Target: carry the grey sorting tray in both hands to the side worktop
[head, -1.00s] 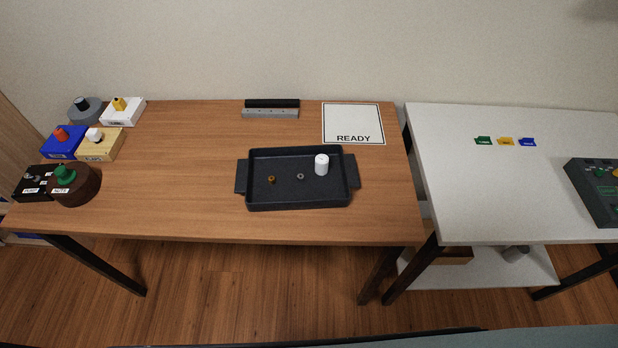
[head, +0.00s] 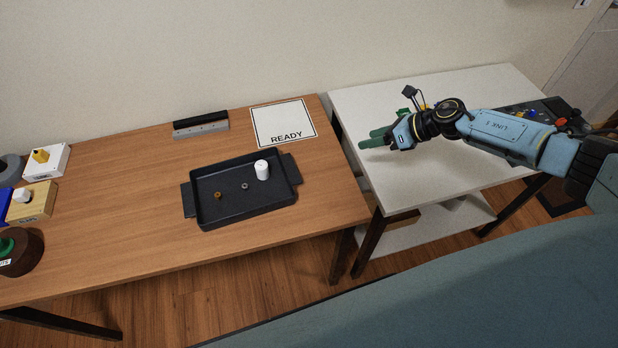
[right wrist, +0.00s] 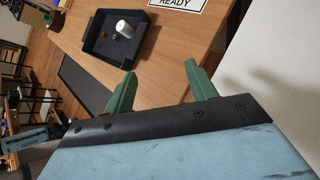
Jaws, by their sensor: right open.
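The dark grey sorting tray (head: 245,212) lies flat on the wooden table, with a handle at each short end. In it are a white cylinder (head: 262,170), a brown ring (head: 218,195) and a small grey ring (head: 245,186). The tray also shows in the right wrist view (right wrist: 100,42), beyond the fingertips. My right gripper (head: 366,140) is open and empty, above the near-left part of the white side worktop (head: 440,90), to the right of the tray and apart from it. Its green fingers (right wrist: 163,90) stand apart in the right wrist view. My left gripper is not in view.
A READY mat (head: 283,124) and a grey block with a black top (head: 201,125) lie behind the tray. Boxes with knobs (head: 32,203) stand at the left. A gap separates the table and worktop. A dark control panel (head: 545,110) stands at the worktop's right.

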